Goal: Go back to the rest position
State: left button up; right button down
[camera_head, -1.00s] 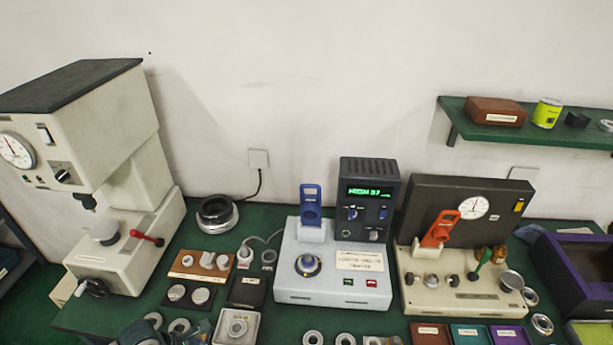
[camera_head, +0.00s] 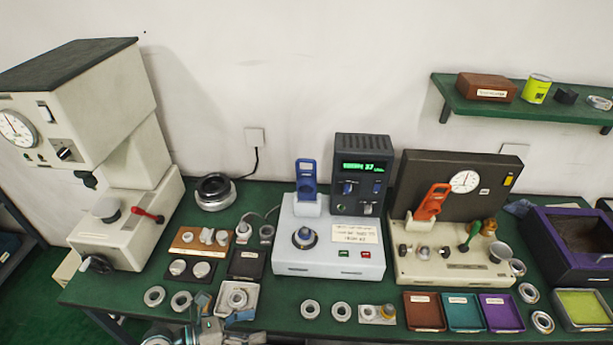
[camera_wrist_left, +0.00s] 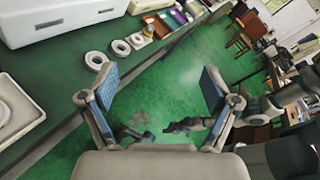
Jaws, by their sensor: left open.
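My left gripper (camera_head: 220,312) shows at the bottom of the head view, at the table's front edge near a white square tray (camera_head: 252,309) with a ring in it. In the left wrist view, my left gripper (camera_wrist_left: 158,82) has its two blue-padded fingers wide apart with nothing between them. Beyond the fingers are the green floor and the table edge. The tray also shows at the left edge of the wrist view (camera_wrist_left: 30,128). My right gripper cannot be made out in either view.
The green table (camera_head: 270,325) carries a press (camera_head: 125,225), a grey tester (camera_head: 310,262), a beige gauge stand (camera_head: 450,268) and coloured trays (camera_head: 463,313). Loose rings (camera_head: 310,309) lie along the front edge. A purple bin (camera_head: 575,262) stands right. A shelf (camera_head: 530,110) hangs above.

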pick_arm(q)
jog(key=w+a+r+n+t+y, duration=0.1)
jog(key=w+a+r+n+t, duration=0.2)
jog(key=n+t, duration=0.4)
jog(key=w+a+r+n+t+y, duration=0.1)
jog(key=w+a+r+n+t, duration=0.15)
jog(key=r+n+t, duration=0.55)
jog(key=a+f+n+g+y, duration=0.2)
jog(key=a+f+n+y, duration=0.3)
jog(key=f+n+y, duration=0.4)
jog(key=a+f+n+g+y, duration=0.3)
jog(key=a+f+n+y, duration=0.3)
jog(key=n, duration=0.5)
jog(key=s+d+f+n+g+h, duration=0.2)
jog(key=s+d+f+n+g, duration=0.15)
jog(key=s+f+g, duration=0.45)
jog(key=s+d+f+n+g+h, duration=0.1)
jog(key=s+d+f+n+g, duration=0.3)
jog(key=s+f, duration=0.7)
notch_tip(320, 180, down, 24)
jog(key=r+g, duration=0.1)
jog(key=s+a+f+m+g, duration=0.1)
jog(key=s+a+f, duration=0.1)
jog(key=s+f, duration=1.5)
jog(key=shift+s+a+f+g, duration=0.25)
jog(key=shift+f+g, duration=0.05)
jog(key=shift+f, duration=0.55)
